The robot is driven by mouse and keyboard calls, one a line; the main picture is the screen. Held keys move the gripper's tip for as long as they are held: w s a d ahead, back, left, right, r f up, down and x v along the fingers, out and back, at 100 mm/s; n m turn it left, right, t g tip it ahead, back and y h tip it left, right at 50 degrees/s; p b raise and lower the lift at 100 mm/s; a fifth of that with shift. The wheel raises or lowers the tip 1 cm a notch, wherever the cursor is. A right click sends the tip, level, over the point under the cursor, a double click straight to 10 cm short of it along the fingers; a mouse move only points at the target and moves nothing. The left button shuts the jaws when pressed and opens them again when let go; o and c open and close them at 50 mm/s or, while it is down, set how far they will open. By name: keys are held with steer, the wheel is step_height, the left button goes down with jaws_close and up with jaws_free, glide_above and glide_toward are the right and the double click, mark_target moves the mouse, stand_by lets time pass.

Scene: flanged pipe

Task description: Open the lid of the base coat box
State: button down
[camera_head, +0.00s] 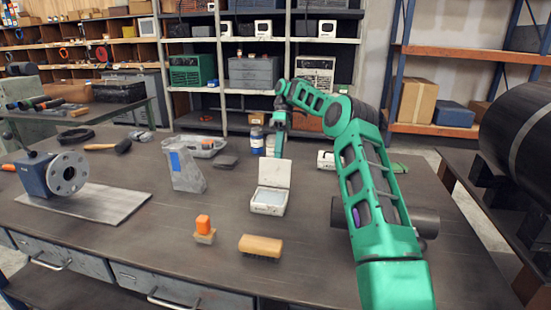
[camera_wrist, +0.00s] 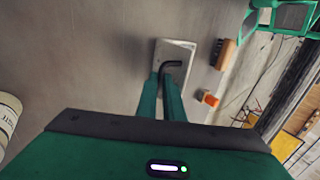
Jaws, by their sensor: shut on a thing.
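A small pale box (camera_head: 268,200) stands mid-table with its lid (camera_head: 275,173) raised at the back; no label is readable, so I cannot tell if it is the base coat box. A pale rectangle in the wrist view (camera_wrist: 184,47) appears to be this box. My gripper (camera_head: 276,152) is behind the raised lid, and its lower end is partly hidden. In the wrist view its fingers (camera_wrist: 165,82) are close together on a thin black bent piece (camera_wrist: 173,64), which shows against the pale box. I cannot tell whether that piece touches the box.
A wooden brush (camera_head: 261,246) and an orange-topped block (camera_head: 204,230) lie in front of the box. A grey angled stand (camera_head: 184,168) is to its left. A blue container (camera_head: 257,141) and another white box (camera_head: 326,160) stand behind. A dark pipe (camera_head: 425,222) lies right, partly behind my arm.

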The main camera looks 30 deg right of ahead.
steer(key=shift+w+d+f, duration=0.1)
steer(key=shift+d+f, duration=0.15)
steer(key=shift+d, duration=0.15)
steer(key=c, duration=1.9)
jaws_free()
steer(key=shift+w+f, duration=0.1)
steer(key=shift+w, duration=0.05)
steer(key=shift+a, duration=0.15)
steer(key=shift+a+r, duration=0.1)
steer(key=shift+r, duration=0.15)
